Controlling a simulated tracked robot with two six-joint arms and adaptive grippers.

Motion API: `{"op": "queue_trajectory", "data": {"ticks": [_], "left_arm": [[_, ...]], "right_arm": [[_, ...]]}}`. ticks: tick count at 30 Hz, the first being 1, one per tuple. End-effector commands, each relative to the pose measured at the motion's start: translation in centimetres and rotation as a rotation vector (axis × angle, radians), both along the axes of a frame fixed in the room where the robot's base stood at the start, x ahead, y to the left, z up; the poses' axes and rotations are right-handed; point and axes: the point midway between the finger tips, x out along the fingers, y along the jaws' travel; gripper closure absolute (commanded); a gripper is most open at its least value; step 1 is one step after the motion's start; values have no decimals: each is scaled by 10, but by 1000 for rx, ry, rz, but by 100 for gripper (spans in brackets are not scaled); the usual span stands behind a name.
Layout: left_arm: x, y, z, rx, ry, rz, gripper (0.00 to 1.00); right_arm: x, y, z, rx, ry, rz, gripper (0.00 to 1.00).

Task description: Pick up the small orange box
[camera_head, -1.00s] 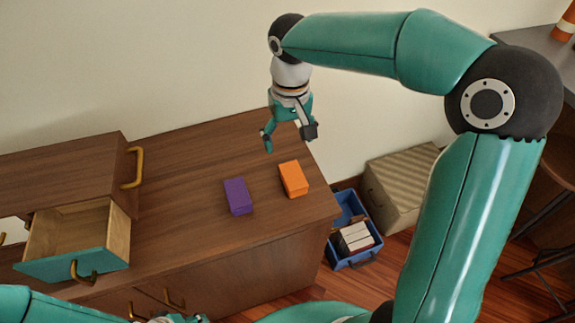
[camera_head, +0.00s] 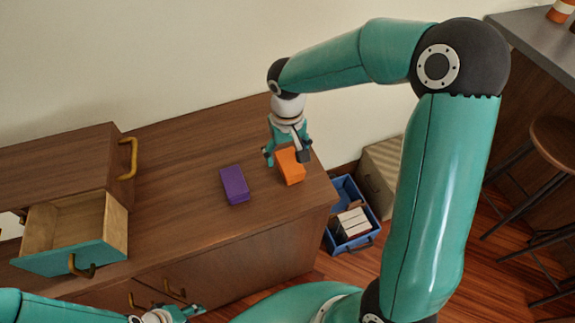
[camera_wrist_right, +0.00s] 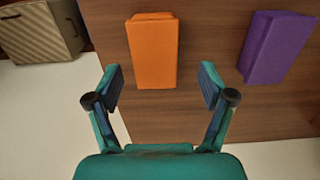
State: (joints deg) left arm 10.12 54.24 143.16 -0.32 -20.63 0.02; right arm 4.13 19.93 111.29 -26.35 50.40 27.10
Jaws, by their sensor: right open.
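The small orange box (camera_head: 290,168) lies on the brown cabinet top, near its right end. My right gripper (camera_head: 285,158) is open and empty just above and behind it, its fingers pointing down. In the right wrist view the orange box (camera_wrist_right: 153,52) lies ahead of the open fingertips (camera_wrist_right: 158,88), in line with the gap between them, and nothing is between the fingers. My left gripper (camera_head: 182,313) shows only in part at the bottom edge of the head view, and its jaws are unclear.
A purple box (camera_head: 234,185) lies left of the orange one. An open drawer (camera_head: 75,235) with a teal front juts out on the left. A blue crate (camera_head: 348,215) with books stands on the floor right of the cabinet, beside a beige box (camera_head: 381,172).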

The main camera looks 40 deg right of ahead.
Motion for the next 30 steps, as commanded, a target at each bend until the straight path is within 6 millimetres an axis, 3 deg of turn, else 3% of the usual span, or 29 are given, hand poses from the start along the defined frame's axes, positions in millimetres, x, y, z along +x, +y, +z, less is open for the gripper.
{"op": "queue_trajectory", "data": {"ticks": [9,17,26,30], "left_arm": [[0,0,5,0,0,0,56],[0,0,5,0,0,0,56],[0,0,5,0,0,0,56],[0,0,5,0,0,0,56]], "right_arm": [[-2,-5,-40,2,3,0,19],[-2,-5,-43,1,0,0,19],[-2,-5,-43,1,0,0,67],[-2,-5,-43,1,0,1,67]]}}
